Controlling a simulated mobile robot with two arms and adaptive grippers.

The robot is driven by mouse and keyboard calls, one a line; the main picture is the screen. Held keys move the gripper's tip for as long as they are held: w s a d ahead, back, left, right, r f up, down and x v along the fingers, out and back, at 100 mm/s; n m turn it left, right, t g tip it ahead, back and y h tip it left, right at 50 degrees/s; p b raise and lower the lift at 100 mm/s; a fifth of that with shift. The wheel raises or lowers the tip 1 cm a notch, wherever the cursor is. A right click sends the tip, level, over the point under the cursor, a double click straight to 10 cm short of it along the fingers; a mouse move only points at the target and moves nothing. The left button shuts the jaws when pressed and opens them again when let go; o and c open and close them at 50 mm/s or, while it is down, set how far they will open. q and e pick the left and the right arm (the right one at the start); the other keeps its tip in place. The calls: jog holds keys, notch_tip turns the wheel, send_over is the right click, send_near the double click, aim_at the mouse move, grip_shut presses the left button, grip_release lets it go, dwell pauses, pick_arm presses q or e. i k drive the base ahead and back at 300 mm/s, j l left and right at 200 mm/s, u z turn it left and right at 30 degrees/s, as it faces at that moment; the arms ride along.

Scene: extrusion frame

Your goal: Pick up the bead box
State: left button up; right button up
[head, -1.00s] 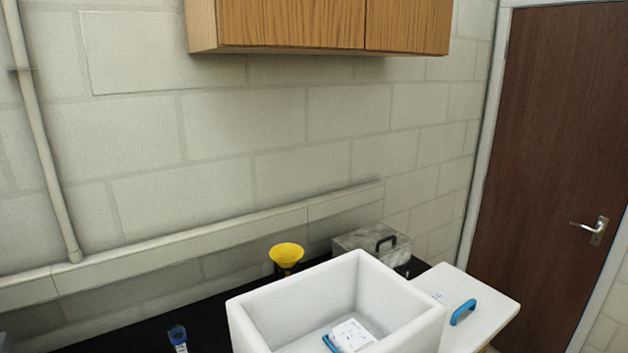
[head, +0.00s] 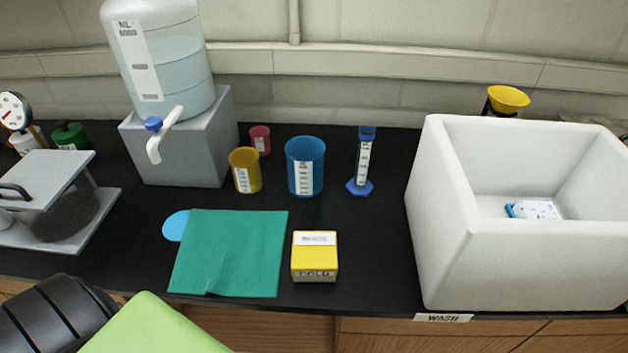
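A small yellow box (head: 314,262) with a white label on top and dark lettering on its front stands on the black counter (head: 375,245), close to the front edge. It is the only small closed box I see, and I take it to be the bead box; its contents are hidden. It stands just right of a green cloth (head: 232,250), with a narrow gap between them.
A blue beaker (head: 305,168), a yellow beaker (head: 245,170) and a blue-based cylinder (head: 362,165) stand behind the box. A big white basin (head: 520,262) is at right, a water jug (head: 160,65) on a grey block at back left. Counter between box and basin is clear.

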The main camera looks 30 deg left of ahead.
aim_at(314, 254)
jog(key=k+u, duration=0.1)
jog(key=u, duration=0.8)
jog(key=l+u, duration=0.1)
jog(key=l, duration=0.25)
